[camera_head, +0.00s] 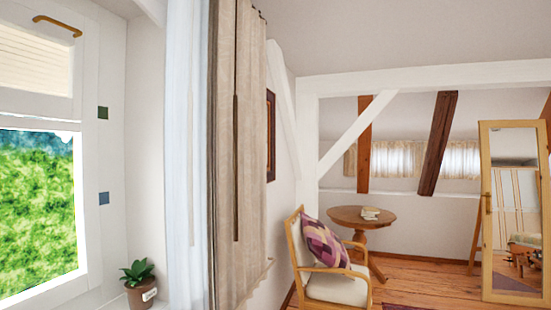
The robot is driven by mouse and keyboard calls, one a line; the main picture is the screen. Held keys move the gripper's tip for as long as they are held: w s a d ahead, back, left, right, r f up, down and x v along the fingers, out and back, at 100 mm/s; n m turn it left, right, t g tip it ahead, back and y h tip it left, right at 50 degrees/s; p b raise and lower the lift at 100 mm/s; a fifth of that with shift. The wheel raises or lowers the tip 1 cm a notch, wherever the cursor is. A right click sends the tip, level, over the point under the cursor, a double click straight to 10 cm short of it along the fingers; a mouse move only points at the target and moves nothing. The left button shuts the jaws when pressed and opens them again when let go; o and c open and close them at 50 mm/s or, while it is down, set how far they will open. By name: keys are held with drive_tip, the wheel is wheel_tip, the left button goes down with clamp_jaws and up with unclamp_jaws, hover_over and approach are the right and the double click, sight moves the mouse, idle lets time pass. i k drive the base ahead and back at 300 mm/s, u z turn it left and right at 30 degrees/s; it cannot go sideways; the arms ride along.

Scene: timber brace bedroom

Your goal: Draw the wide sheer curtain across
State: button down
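The sheer curtain (184,150) is a narrow, pale white-blue strip hanging gathered to the right of the window (38,210). It runs from the top of the picture to the bottom. A heavier beige curtain (238,140) hangs right beside it, on its room side, and overlaps its edge. The window glass is uncovered and green foliage shows through it. The curtain's rail and lower hem are out of the picture. My gripper is not in view.
A potted plant (139,282) stands on the sill below the window. An armchair (330,265) with a purple cushion, a round wooden table (362,218) and a standing mirror (512,215) are to the right. Some bare wooden floor (420,272) shows between them.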

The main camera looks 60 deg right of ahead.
sight(200, 264)
drive_tip(key=z, duration=1.55)
drive_tip(key=k, duration=0.35)
drive_tip(key=u, duration=0.8)
drive_tip(key=i, duration=0.7)
drive_tip(key=z, duration=0.35)
